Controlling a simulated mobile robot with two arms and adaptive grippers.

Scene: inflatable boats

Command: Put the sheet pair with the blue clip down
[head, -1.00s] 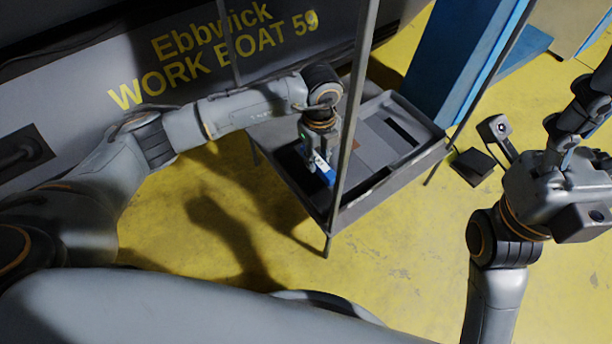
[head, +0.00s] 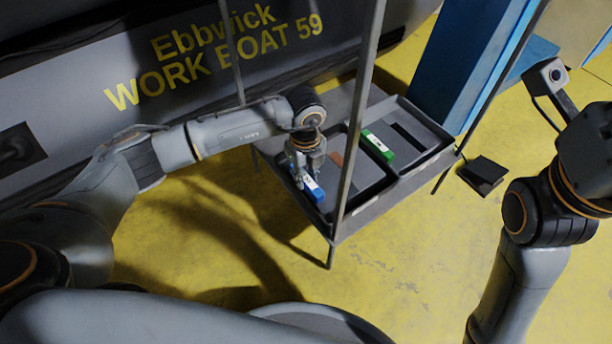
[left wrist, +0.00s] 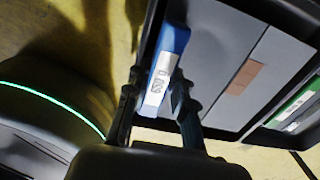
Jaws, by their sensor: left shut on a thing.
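The blue clip (head: 314,189) has a white label and lies at the near left of the rack's left tray. My left gripper (head: 302,180) comes down over it and is shut on it. In the left wrist view the blue clip (left wrist: 168,62) sits between the fingers (left wrist: 158,98), its label facing the camera. Grey sheets (left wrist: 212,52) extend beside the clip, with a brown patch on them. I cannot tell whether the sheet pair touches the tray floor. My right gripper is outside the views; only its arm shows at the right.
A green clip (head: 378,145) lies in the right tray (head: 430,150), also in the left wrist view (left wrist: 292,110). A thin rack post (head: 358,110) stands before the trays. The grey boat (head: 60,110) is behind, a blue pillar (head: 450,70) at right. Yellow floor lies in front.

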